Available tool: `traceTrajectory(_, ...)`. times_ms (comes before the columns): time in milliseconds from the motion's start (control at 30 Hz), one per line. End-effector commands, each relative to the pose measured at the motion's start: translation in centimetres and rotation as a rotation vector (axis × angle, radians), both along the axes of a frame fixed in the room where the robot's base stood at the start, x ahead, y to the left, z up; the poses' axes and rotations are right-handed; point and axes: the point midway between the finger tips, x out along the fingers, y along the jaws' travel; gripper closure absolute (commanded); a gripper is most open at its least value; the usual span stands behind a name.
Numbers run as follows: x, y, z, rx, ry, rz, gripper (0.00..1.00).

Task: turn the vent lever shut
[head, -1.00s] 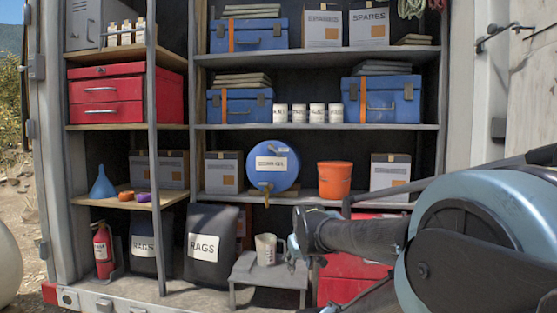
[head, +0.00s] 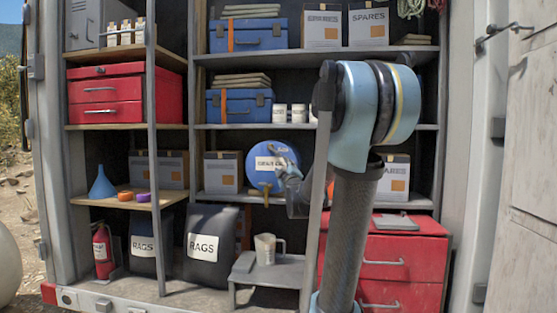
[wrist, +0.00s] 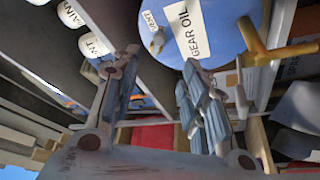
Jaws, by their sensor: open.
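The blue drum labelled GEAR OIL (wrist: 232,22) fills the top of the wrist view. Beside its label, near the word VENT, is a small grey vent lever (wrist: 157,43). A brass tap (wrist: 262,52) sticks out of the drum. My gripper (wrist: 160,60) is open and empty, with its fingers spread below the lever and apart from it. In the head view the drum (head: 262,152) lies on the middle shelf and my gripper (head: 286,172) is at its right side. The gripper hides part of the drum there, and I cannot make out the lever in that view.
White cans (head: 299,113) stand on the shelf above. A beige jug (head: 266,248) stands on a grey step (head: 285,271) below. A red drawer chest (head: 400,255) is at lower right. Boxes (head: 222,172) stand left of the drum.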

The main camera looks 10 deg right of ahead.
Motion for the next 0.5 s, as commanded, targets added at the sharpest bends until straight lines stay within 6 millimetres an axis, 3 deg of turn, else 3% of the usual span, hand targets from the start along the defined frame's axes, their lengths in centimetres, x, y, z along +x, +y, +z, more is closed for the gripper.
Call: traceTrajectory(500, 6.9, 0.1, 1.5, 0.001, 0.002, 0.0, 0.59)
